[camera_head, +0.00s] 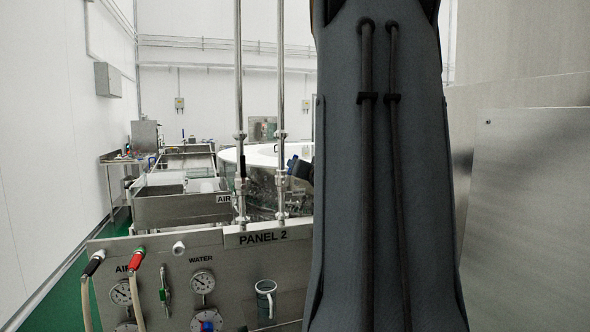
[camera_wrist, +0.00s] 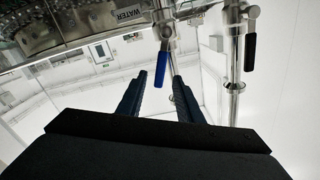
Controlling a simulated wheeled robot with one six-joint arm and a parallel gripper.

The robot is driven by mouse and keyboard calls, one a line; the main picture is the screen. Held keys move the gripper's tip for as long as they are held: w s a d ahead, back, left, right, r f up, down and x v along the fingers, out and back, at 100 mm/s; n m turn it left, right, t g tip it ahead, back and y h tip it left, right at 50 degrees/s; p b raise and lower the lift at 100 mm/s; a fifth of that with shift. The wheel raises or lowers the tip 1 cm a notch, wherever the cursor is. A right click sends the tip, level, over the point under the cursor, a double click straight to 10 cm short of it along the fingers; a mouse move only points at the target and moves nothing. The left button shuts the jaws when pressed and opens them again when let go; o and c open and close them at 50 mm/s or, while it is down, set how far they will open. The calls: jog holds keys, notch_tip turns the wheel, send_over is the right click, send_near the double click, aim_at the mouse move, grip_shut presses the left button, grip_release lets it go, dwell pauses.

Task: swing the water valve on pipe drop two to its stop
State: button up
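In the wrist view a blue valve lever (camera_wrist: 161,70) extends down the picture from a metal valve body on a pipe, beside a label reading WATER (camera_wrist: 128,14). My gripper (camera_wrist: 160,76) is open, its two dark blue fingers pointing toward the valve. The lever's end appears between the fingertips in the picture; I cannot tell the depth gap or any contact. In the head view two vertical pipes rise behind the panel, the right one (camera_head: 281,100) near a dark blue piece of my gripper (camera_head: 299,168). My arm hides much of the view right of the pipes.
A second pipe with a black lever (camera_wrist: 250,52) stands right of the blue lever in the wrist view. The steel PANEL 2 (camera_head: 230,262) carries gauges, hoses and a mug (camera_head: 266,300). A large round washer (camera_head: 262,157) stands behind the pipes.

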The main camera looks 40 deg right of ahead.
jog(key=shift+v, duration=0.9)
jog(key=shift+d, duration=0.1)
jog(key=c, duration=0.5)
jog(key=shift+s+d+m, duration=0.15)
jog(key=shift+d+m, duration=0.05)
jog(key=shift+m, duration=0.2)
grip_shut()
jog(key=s+d+f+m+t+y+p, duration=0.1)
jog(key=s+d+f+m+y+p, duration=0.2)
jog(key=m, duration=0.4)
jog(key=s+d+f+m+t+y+p, duration=0.1)
jog(key=s+d+m, duration=0.1)
jog(key=s+m, duration=0.35)
jog(key=w+r+m+p, duration=0.2)
jog(key=w+p, duration=0.2)
jog(key=w, duration=0.8)
jog(key=shift+w+a+r, duration=0.2)
jog(key=shift+a+r, duration=0.1)
jog(key=shift+a, duration=0.1)
